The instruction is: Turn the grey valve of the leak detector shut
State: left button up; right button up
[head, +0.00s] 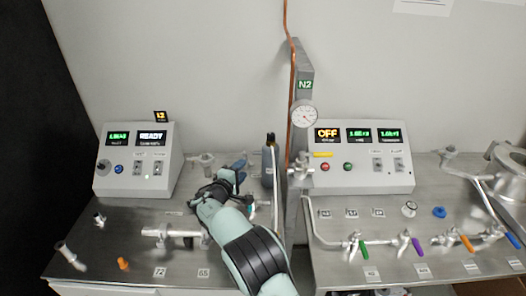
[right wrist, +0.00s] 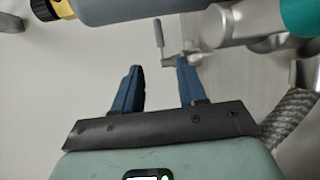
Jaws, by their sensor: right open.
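The leak detector appears to be the left console (head: 140,160), whose display reads READY. A small grey lever handle (right wrist: 159,34) on a metal fitting shows in the right wrist view, just beyond the fingertips; it looks like the grey valve. In the head view my right arm and gripper hide much of that area, and I cannot pick the lever out. My right gripper (head: 238,168) reaches over the left bench, right of the console. In the right wrist view its blue fingers (right wrist: 155,80) are apart, with nothing gripped between them. My left gripper is not in view.
A dark bottle (head: 269,162) stands close to the right gripper and crosses the top of the wrist view (right wrist: 120,10). A braided hose (right wrist: 290,120) lies right of the fingers. The right bench holds another console (head: 360,175) and coloured-handle valves (head: 410,243).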

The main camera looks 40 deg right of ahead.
aim_at(258, 152)
jog(key=shift+d, duration=0.25)
jog(key=shift+w+d+f, duration=0.1)
jog(key=shift+w+d, duration=0.1)
jog(key=shift+d, duration=0.45)
jog(key=p+x, duration=0.5)
jog(key=x, duration=0.7)
jog(key=shift+w+p, duration=0.2)
jog(key=shift+p, duration=0.1)
jog(key=shift+w+d, duration=0.1)
jog(key=shift+d, duration=0.15)
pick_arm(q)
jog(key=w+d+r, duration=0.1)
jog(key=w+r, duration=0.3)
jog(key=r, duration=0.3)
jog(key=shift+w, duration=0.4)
pick_arm(e)
jog(key=shift+c, duration=0.6)
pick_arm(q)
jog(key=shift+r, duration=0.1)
pick_arm(e)
grip_shut()
